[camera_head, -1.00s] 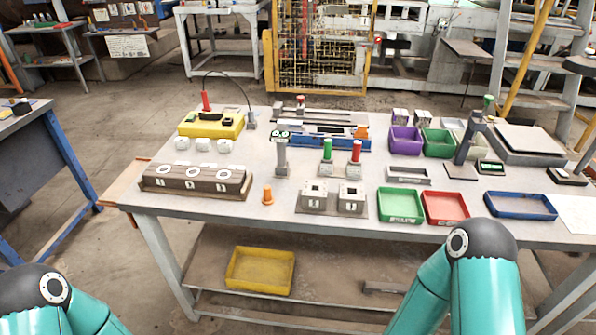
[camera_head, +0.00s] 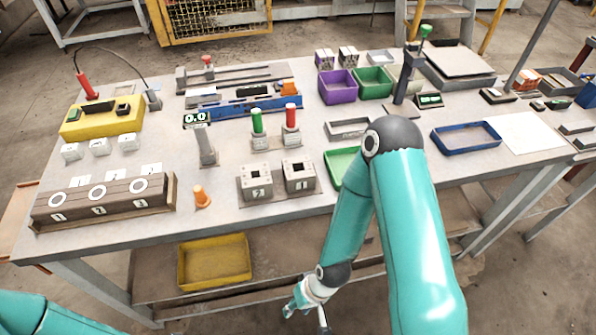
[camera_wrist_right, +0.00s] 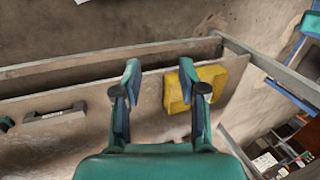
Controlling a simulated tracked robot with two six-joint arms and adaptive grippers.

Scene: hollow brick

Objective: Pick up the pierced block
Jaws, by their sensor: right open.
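On the table, two grey blocks with square holes in their tops, marked 2 (camera_head: 255,184) and 3 (camera_head: 299,177), stand side by side. A low grey hollow block (camera_head: 348,128) lies behind them to the right. A similar grey slotted block (camera_wrist_right: 55,114) lies at the left of the right wrist view, apparently on the lower shelf. Which one is the pierced block I cannot tell for sure. My right gripper (camera_head: 306,315) hangs low before the table's front; in the wrist view (camera_wrist_right: 159,75) it is open and empty. My left gripper is out of view.
A yellow tray (camera_head: 214,262) is on the lower shelf; it also shows in the wrist view (camera_wrist_right: 196,87). A green tray (camera_head: 342,165) is partly behind my right arm.

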